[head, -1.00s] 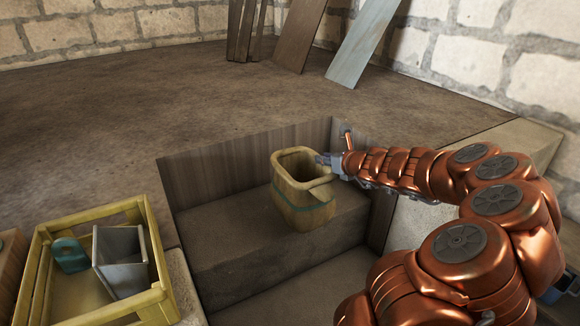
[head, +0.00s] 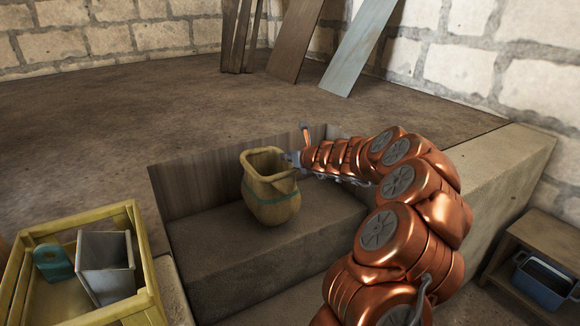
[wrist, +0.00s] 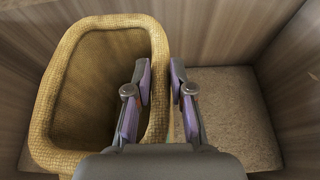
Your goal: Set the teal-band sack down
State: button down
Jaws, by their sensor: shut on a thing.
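The teal-band sack (head: 270,198) is a tan, open-mouthed woven sack with a teal stripe round its body. It is upright in the sunken pit, over the raised step (head: 215,240); I cannot tell whether its base touches the step. My gripper (head: 293,160) is at the right side of its rim, shut on it. In the wrist view, the sack's rim (wrist: 60,75) fills the left side, with one finger inside the mouth and one outside. The gripper (wrist: 160,80) pinches the right-hand wall of the sack. The sack looks empty inside; its base is hidden in the wrist view.
A yellow crate (head: 138,238) at lower left holds a grey metal bin (head: 104,262) and a teal piece (head: 53,262). Wooden boards lean on the back wall. A low wooden shelf (head: 548,240) with a blue bin (head: 543,281) stands at right. The pit walls surround the sack.

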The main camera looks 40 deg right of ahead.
aim_at(290, 164)
jog(key=shift+f+b, duration=0.7)
jog(key=shift+f, duration=0.8)
jog(key=c, duration=1)
grip_release()
